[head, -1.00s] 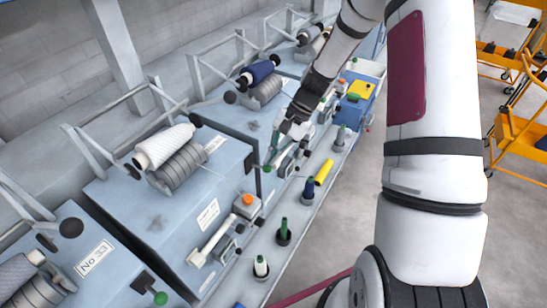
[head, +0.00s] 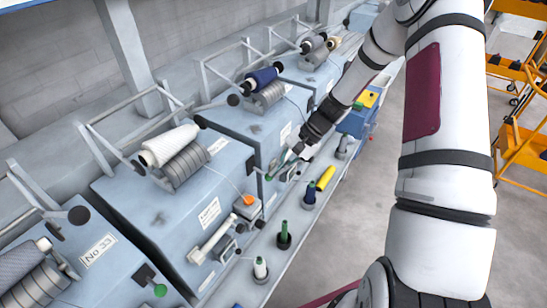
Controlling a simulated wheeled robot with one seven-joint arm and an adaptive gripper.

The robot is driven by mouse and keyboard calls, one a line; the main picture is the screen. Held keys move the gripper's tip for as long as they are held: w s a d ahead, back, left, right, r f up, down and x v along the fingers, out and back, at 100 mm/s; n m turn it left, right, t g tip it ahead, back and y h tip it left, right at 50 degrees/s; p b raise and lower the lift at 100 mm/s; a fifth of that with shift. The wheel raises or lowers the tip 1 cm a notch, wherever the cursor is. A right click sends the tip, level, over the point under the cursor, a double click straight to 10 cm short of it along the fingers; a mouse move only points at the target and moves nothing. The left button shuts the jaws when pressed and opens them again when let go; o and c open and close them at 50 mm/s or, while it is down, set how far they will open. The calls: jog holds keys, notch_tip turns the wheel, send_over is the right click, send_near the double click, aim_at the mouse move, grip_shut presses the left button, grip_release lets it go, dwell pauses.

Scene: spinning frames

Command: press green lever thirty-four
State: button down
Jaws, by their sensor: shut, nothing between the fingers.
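That unit's own label (head: 209,212) is too small to read. My gripper (head: 297,150) is shut and empty, just right of and above this knob in the picture. A visible gap seems to lie between them, but contact is hard to judge at this size. Another green lever knob (head: 160,290) sits at the right end of the unit with the No 33 label (head: 98,250).
A ledge along the units' front holds a white cone (head: 260,268), a green cone (head: 284,236), a dark blue cone (head: 309,192) and a yellow tube (head: 326,178). A blue box (head: 358,118) stands farther along. Orange carts (head: 522,150) are at right, beyond open floor.

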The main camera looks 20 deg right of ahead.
dwell(0.3)
jog(key=shift+r, duration=0.75)
jog(key=shift+p, duration=0.3)
jog(key=s+d+r, duration=0.4)
jog(key=d+r, duration=0.3)
jog(key=d, duration=0.4)
jog(key=shift+r+b, duration=0.35)
jog(key=shift+b, duration=0.05)
jog(key=s+a+r+n+t+h, duration=0.2)
jog(key=s+a+r, duration=0.4)
jog(key=s+r, duration=0.4)
jog(key=s+a+r+n+t+h, duration=0.3)
jog(key=s+a+r+n+h, duration=0.2)
jog(key=s+r, duration=0.5)
notch_tip(320, 180, up, 3)
jog(key=shift+s+a+r+n+h, duration=0.25)
jog(key=shift+a+n, duration=0.3)
jog(key=shift+n, duration=0.65)
